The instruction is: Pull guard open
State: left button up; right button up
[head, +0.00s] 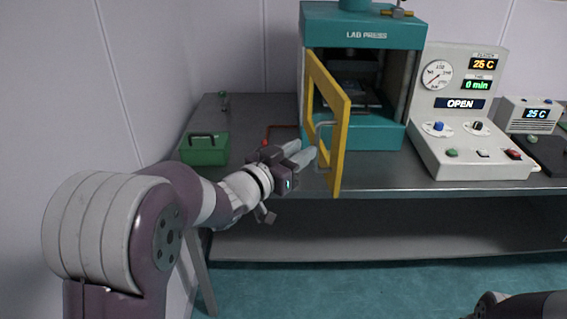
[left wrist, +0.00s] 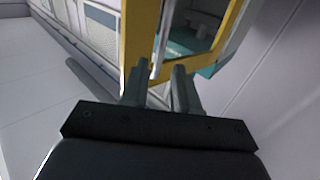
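The guard (head: 344,150) is a yellow frame on the teal lab press (head: 362,24). It stands swung out from the press front, hinged at its left side, with the press interior visible behind it. Its grey bar handle (head: 320,126) is on the outer face. My left gripper (head: 308,151) is at the handle's lower part, fingers apart. In the left wrist view the handle (left wrist: 163,40) runs between the two fingertips (left wrist: 160,68), with a gap visible; contact cannot be told. My right gripper is not in view; only part of my right arm shows at bottom right.
A green box (head: 205,149) sits on the bench (head: 240,179) left of the press. The control console (head: 470,157), with a display reading OPEN, stands right of the press. The space before the bench is free.

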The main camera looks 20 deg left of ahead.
pick_arm(q)
jog(key=v, duration=0.6)
jog(key=s+a+f+n+g+y+p, duration=0.4)
jog(key=a+f+g+y, duration=0.35)
jog(key=f, duration=0.45)
jog(key=s+d+f+g+p, duration=0.1)
jog(key=s+d+g+p, duration=0.3)
jog(key=s, duration=0.9)
jog(key=d+g, duration=0.3)
jog(key=d, duration=0.1)
jog(key=shift+s+g+h+p, duration=0.35)
jog(key=shift+s, duration=0.05)
